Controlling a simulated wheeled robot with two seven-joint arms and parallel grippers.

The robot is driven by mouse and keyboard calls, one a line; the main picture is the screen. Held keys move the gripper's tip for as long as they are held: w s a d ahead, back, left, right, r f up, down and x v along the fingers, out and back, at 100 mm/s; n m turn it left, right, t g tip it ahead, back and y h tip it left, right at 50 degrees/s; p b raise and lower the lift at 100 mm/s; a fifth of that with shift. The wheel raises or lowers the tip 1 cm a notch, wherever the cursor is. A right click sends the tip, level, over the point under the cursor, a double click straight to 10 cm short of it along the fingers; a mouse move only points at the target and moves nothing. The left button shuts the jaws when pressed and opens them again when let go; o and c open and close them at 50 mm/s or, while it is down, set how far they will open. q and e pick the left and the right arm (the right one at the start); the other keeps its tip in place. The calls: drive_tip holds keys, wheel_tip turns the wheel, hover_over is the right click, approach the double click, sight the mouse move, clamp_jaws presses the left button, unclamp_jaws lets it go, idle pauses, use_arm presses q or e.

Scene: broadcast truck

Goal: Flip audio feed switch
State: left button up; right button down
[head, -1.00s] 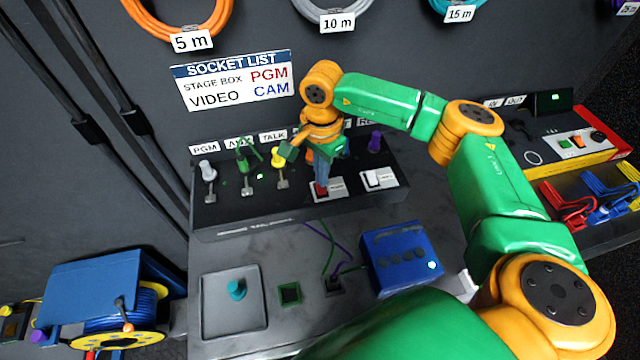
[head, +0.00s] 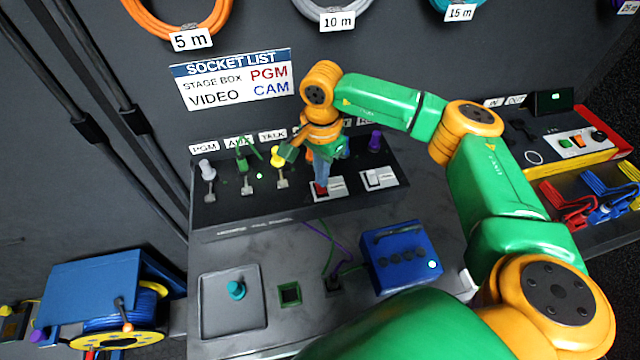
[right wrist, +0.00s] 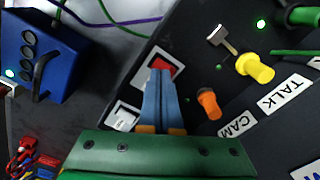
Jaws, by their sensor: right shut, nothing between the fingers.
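A red rocker switch (head: 319,188) in a pale frame sits on the dark sloped panel (head: 230,213). It also shows in the right wrist view (right wrist: 168,63), partly hidden behind my fingertips. My right gripper (head: 322,178) has its blue fingers shut together and empty, with the tips at the red rocker; I cannot tell whether they touch it. In the right wrist view the shut fingers (right wrist: 160,75) overlap the rocker's lower part. A second, white rocker switch (head: 379,178) sits to its right. I cannot read an audio feed label. My left gripper is not in view.
Grey, green and yellow plugs (head: 277,157) stand left of the rockers; an orange plug (right wrist: 208,103) is close to my fingers. A purple plug (head: 375,141) is at the right. A blue box (head: 402,258) with a lit lamp stands in front of the panel.

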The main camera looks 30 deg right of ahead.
sight(321, 189)
drive_tip(key=shift+f+b, duration=0.85)
drive_tip(key=shift+f, duration=0.2)
drive_tip(key=shift+s, duration=0.1)
wheel_tip(321, 189, up, 7)
drive_tip(key=p, duration=0.5)
idle(0.5)
